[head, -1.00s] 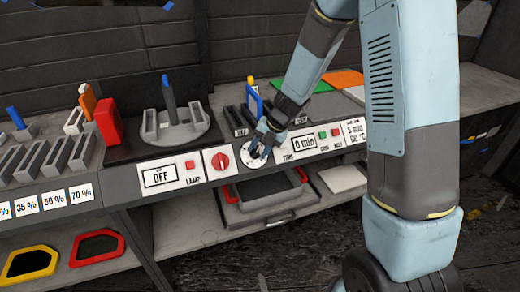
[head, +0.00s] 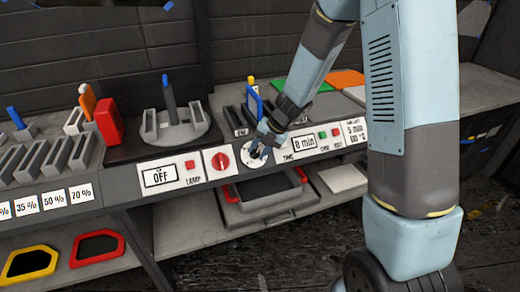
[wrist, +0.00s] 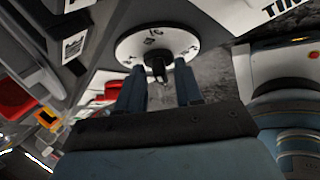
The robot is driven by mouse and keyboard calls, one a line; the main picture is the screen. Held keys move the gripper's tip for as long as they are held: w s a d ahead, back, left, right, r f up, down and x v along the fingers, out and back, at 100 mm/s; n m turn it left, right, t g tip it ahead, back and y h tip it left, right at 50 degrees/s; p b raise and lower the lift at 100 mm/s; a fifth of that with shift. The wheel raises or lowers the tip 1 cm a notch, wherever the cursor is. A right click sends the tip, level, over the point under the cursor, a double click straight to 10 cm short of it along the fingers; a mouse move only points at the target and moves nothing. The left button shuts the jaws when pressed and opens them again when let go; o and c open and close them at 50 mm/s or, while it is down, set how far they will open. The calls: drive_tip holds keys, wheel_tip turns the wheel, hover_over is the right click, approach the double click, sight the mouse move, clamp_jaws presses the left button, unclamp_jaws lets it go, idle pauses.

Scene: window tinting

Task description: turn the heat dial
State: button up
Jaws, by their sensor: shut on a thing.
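A round white dial plate (head: 253,161) with dark marks sits on the front panel of the bench, with a small dark knob at its centre. My gripper (head: 259,152) reaches down to it from the upper right and covers most of the knob. In the wrist view, the two blue fingers (wrist: 158,78) are closed on either side of the dark knob (wrist: 157,66). The dial plate (wrist: 135,46) shows behind the fingertips, its marks too small to read surely.
A red knob (head: 221,160) and an OFF display (head: 159,176) are left of the dial. A "0 min" display (head: 304,145) and a small readout card (head: 355,131) are right of it. A grey tray (head: 265,190) is below. A blue-handled tool (head: 169,95) stands behind.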

idle(0.3)
drive_tip(key=o, duration=0.7)
drive_tip(key=shift+c, duration=0.2)
drive_tip(key=v, duration=1.3)
drive_tip(key=shift+d+r, duration=0.2)
drive_tip(key=shift+d, duration=0.15)
